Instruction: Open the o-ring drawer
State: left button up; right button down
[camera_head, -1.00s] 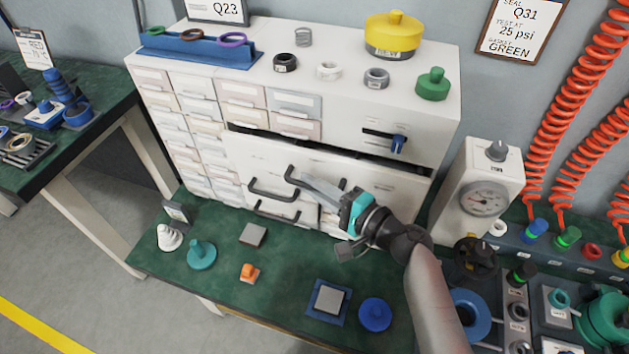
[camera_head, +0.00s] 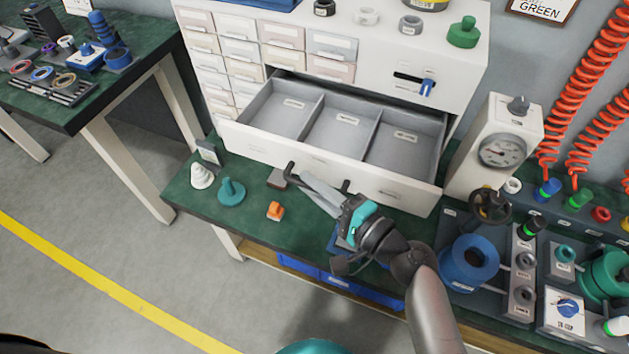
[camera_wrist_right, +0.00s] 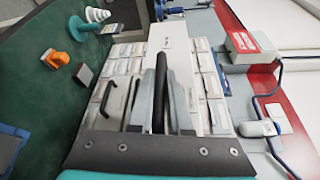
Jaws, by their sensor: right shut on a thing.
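The wide white drawer (camera_head: 262,146) stands pulled well out of the white cabinet (camera_head: 455,75). Its grey inside shows three empty-looking compartments (camera_head: 340,130), each with a small label too small to read. My right gripper (camera_head: 308,182) is at the drawer's front, shut on its dark bar handle (camera_head: 291,172). In the right wrist view the two fingers (camera_wrist_right: 160,95) lie on either side of the dark handle bar (camera_wrist_right: 160,80). The fingers and arm hide part of the drawer front. My left gripper is not in view.
Below the drawer, the green bench (camera_head: 185,196) holds a white cone (camera_head: 201,176), a teal knob piece (camera_head: 231,191) and an orange piece (camera_head: 275,211). A gauge box (camera_head: 500,145) stands close to the right of the drawer. Blue bins (camera_head: 345,283) sit under the bench.

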jog(key=c, duration=0.9)
grip_release()
jog(key=shift+o, duration=0.2)
jog(key=b+v, duration=0.1)
jog(key=v, duration=1.4)
jog(key=shift+d, duration=0.15)
